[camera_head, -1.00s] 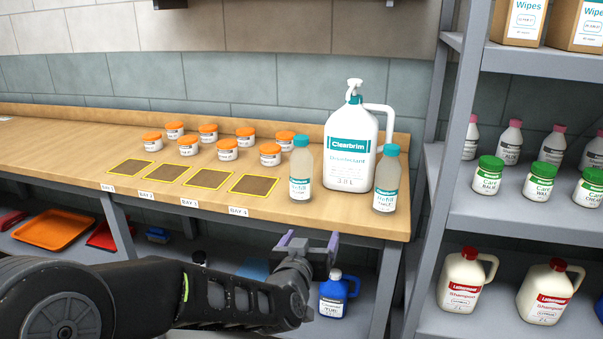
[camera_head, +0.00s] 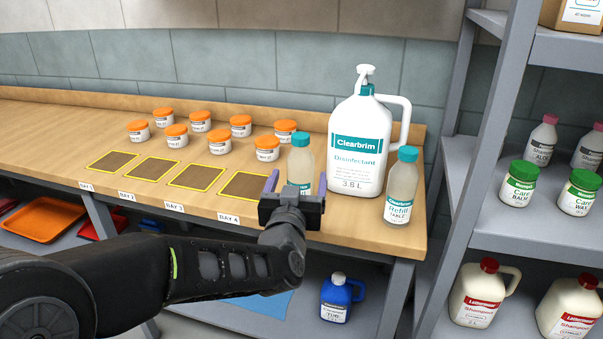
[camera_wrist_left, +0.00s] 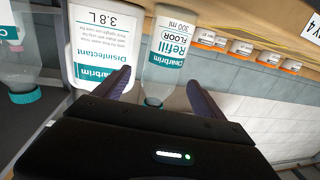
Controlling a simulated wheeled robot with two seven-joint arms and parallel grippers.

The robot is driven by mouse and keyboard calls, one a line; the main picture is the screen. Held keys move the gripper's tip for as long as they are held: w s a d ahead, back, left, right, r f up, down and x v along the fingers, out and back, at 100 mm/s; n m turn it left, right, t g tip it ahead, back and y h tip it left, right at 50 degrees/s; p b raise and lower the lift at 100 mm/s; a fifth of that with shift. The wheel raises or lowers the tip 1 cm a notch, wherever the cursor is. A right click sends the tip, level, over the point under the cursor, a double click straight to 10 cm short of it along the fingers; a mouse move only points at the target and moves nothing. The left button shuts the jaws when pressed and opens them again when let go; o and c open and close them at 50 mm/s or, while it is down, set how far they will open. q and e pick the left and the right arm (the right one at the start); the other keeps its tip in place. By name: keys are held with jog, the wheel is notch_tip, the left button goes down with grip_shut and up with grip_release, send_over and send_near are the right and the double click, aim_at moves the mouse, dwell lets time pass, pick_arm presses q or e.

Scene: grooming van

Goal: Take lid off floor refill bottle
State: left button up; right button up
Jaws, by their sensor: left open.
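The floor refill bottle (camera_head: 300,168) is clear with a teal lid (camera_head: 301,139) and stands upright near the worktop's front edge. In the left wrist view, which is upside down, the bottle's FLOOR label (camera_wrist_left: 172,42) shows; its lid end is low between the fingers, partly hidden by the gripper. My left gripper (camera_head: 296,185) is open in front of the bottle, covering its lower part in the head view. In the wrist view its fingers (camera_wrist_left: 157,82) point toward the bottle with nothing held. My right gripper is not in view.
A large Clearbrim disinfectant jug (camera_head: 358,150) stands just right of the bottle, with the table refill bottle (camera_head: 401,187) beyond. Orange-lidded jars (camera_head: 175,136) and yellow-edged squares (camera_head: 244,186) lie left. A grey shelf rack (camera_head: 455,150) stands at the right.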

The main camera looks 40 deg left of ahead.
pick_arm(q)
jog(key=shift+x, duration=1.3)
jog(key=shift+x, duration=2.65)
jog(key=shift+s+a+f, duration=0.1)
jog(key=shift+c, duration=0.5)
jog(key=c, duration=1.4)
